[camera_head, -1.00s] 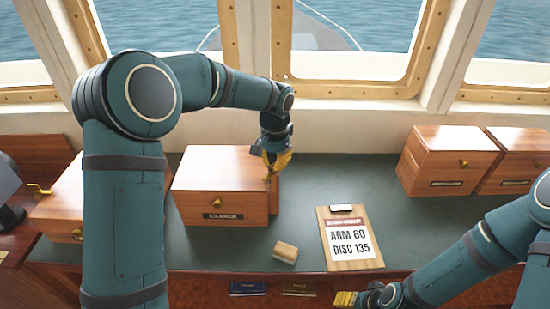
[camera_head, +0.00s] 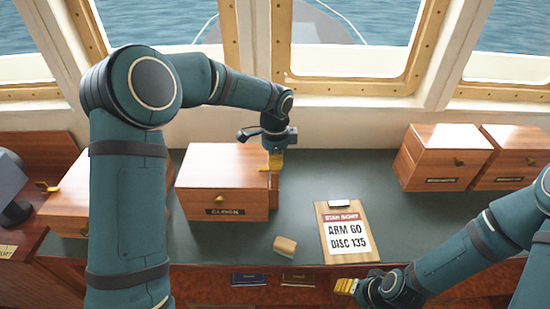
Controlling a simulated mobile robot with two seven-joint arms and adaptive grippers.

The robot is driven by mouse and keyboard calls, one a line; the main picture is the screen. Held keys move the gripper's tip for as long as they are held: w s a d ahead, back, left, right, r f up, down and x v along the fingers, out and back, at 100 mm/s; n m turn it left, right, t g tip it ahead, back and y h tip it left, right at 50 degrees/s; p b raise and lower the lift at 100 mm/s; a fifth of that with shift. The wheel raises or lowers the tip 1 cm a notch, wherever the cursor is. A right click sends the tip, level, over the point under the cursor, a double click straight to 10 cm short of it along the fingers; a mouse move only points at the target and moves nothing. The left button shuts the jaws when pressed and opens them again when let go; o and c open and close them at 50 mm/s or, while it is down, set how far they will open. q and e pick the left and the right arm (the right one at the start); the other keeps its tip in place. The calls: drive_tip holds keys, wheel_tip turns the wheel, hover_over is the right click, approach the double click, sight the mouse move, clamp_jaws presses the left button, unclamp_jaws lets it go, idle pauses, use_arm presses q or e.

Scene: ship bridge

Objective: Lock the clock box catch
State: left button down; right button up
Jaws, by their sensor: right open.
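The clock box (camera_head: 222,165) is a wooden box on the green counter, left of centre, with a brass knob (camera_head: 221,198) and a dark label (camera_head: 225,211) on its front. A narrow wooden piece (camera_head: 274,192) shows at its right side. My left gripper (camera_head: 275,164) points down with its yellow fingers at the box's top right edge. They hide what lies behind them, and I cannot tell whether they touch the box or are open. I cannot make out the catch itself. My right gripper (camera_head: 346,286) is open and empty at the counter's front edge, far from the box.
A clipboard (camera_head: 325,252) reading "ARM 60 DISC 135" lies right of the box. A small wooden block (camera_head: 285,245) lies in front of it. Two wooden boxes (camera_head: 440,155) (camera_head: 515,155) stand at the right, another (camera_head: 75,190) at the left behind my arm.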

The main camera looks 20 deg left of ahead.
use_arm(q)
drive_tip(key=shift+f+m, duration=0.1)
drive_tip(key=shift+m, duration=0.4)
drive_tip(key=c, duration=1.1)
unclamp_jaws()
drive_tip(key=shift+c, duration=0.2)
wheel_tip(320, 180, up, 12)
